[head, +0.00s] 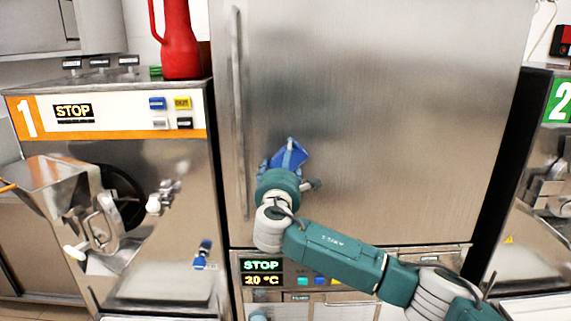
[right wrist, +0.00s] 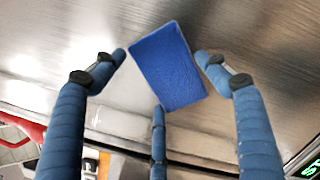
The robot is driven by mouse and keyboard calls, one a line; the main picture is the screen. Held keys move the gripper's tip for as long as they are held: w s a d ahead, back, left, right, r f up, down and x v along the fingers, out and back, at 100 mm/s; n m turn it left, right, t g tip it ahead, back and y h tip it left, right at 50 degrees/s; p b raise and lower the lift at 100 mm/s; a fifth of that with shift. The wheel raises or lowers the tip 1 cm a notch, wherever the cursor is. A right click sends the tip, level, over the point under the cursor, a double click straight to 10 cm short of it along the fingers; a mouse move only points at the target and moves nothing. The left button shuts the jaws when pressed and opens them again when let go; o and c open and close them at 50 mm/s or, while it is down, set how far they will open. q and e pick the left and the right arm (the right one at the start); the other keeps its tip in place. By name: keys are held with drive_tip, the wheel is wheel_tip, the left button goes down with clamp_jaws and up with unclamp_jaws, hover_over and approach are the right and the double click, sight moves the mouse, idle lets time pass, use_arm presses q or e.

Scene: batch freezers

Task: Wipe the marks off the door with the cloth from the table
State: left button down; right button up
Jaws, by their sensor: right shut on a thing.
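The door (head: 390,120) is a tall brushed-steel panel with a vertical handle (head: 238,110) at its left side. My right gripper (head: 288,165) is in front of the door's lower left part, to the right of the handle. It is shut on a blue cloth (head: 290,153), which also shows between the blue fingers in the right wrist view (right wrist: 168,65). The cloth is at or close to the door; I cannot tell whether it touches. I make out no clear marks, only dark blurry reflections. My left gripper is not in view.
A batch freezer marked 1 (head: 90,115) with a hopper (head: 60,185) stands at the left, with a red jug (head: 178,45) on top. Another machine marked 2 (head: 535,190) stands at the right. A control panel (head: 262,272) lies below the door.

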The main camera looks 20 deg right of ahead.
sight(308, 158)
drive_tip(key=shift+s+d+r+p, duration=0.1)
drive_tip(key=shift+s+d+p, duration=0.2)
drive_tip(key=shift+d, duration=0.75)
drive_tip(key=shift+s+d+p, duration=0.25)
drive_tip(key=shift+s+d, duration=0.05)
drive_tip(key=shift+d, duration=0.75)
drive_tip(key=shift+s+d+r+p, duration=0.1)
drive_tip(key=shift+s+d+p, duration=0.2)
drive_tip(key=shift+d, duration=0.75)
drive_tip(key=shift+s+d+p, duration=0.15)
drive_tip(key=shift+s+d, duration=0.1)
drive_tip(key=shift+d, duration=0.65)
drive_tip(key=shift+s+d+p, duration=0.1)
drive_tip(key=shift+s+d, duration=0.15)
drive_tip(key=shift+d, duration=0.65)
drive_tip(key=shift+s+d+p, duration=0.15)
drive_tip(key=shift+s+d, duration=0.1)
drive_tip(key=shift+d, duration=0.65)
drive_tip(key=shift+w+a+f, duration=0.1)
drive_tip(key=shift+w+a, duration=0.15)
drive_tip(key=shift+a, duration=0.65)
drive_tip(key=shift+w+a+r, duration=0.1)
drive_tip(key=shift+w+a, duration=0.15)
drive_tip(key=shift+a, duration=0.7)
drive_tip(key=shift+w+a+f, duration=0.1)
drive_tip(key=shift+w+a, duration=0.15)
drive_tip(key=shift+a, duration=0.65)
drive_tip(key=w+a, duration=0.1)
drive_tip(key=a, duration=0.5)
drive_tip(key=shift+w, duration=0.4)
